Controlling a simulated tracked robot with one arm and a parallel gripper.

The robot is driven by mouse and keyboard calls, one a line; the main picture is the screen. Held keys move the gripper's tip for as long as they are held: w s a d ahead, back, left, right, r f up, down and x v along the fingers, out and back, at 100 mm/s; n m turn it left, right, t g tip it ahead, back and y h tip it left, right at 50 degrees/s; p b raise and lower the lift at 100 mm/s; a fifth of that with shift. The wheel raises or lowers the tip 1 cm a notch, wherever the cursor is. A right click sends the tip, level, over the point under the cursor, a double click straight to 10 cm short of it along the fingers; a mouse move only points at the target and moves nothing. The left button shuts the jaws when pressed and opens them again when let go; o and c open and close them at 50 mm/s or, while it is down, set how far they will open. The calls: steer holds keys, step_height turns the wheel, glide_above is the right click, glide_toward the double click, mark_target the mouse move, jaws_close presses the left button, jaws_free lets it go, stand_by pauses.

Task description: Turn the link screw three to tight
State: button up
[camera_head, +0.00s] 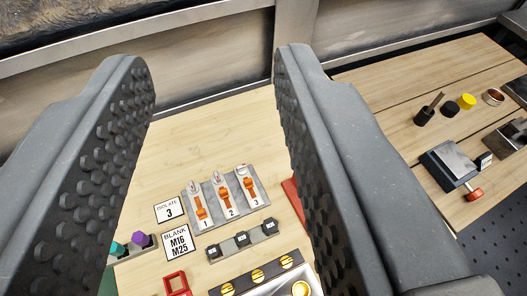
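My gripper (210,62) is open and empty, its two studded grey fingers wide apart above the wooden bench. Beyond and below the fingers, a dark strip (270,271) at the bottom edge carries three brass slotted screws: a left one (228,289), a middle one (257,276) and a right one (286,262). I see no numbers beside them, so I cannot tell which is link screw three. Another round brass part (301,289) sits just below the right screw, cut by the frame edge. No finger touches any screw. How tight they are does not show.
A grey plate (233,206) holds three orange-levered switches numbered 1 to 3. Cards reading ISOLATE 3 (169,210) and BLANK M16 M25 (178,243) lie left. Three black blocks sit on a grey bar (256,236). A vise (452,162) stands right. Bare wood lies behind the switches.

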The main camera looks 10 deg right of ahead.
steer(key=shift+a, duration=0.2)
steer(key=shift+o, duration=1)
steer(key=n+g+y+p, duration=0.1)
steer(key=n+g+p, duration=0.3)
steer(key=g+p, duration=1.05)
glide_above(241, 167)
steer(key=s+d+p, duration=0.2)
steer(key=s+p, duration=0.1)
steer(key=s, duration=0.2)
step_height(241, 167, down, 35)
steer(key=t, duration=0.3)
steer(key=x, duration=0.4)
steer(key=p+x, duration=0.1)
steer(key=x, duration=0.7)
steer(key=shift+w+a+f, duration=0.25)
steer(key=shift+w+a, duration=0.05)
steer(key=shift+a, duration=0.05)
steer(key=shift+t, duration=0.25)
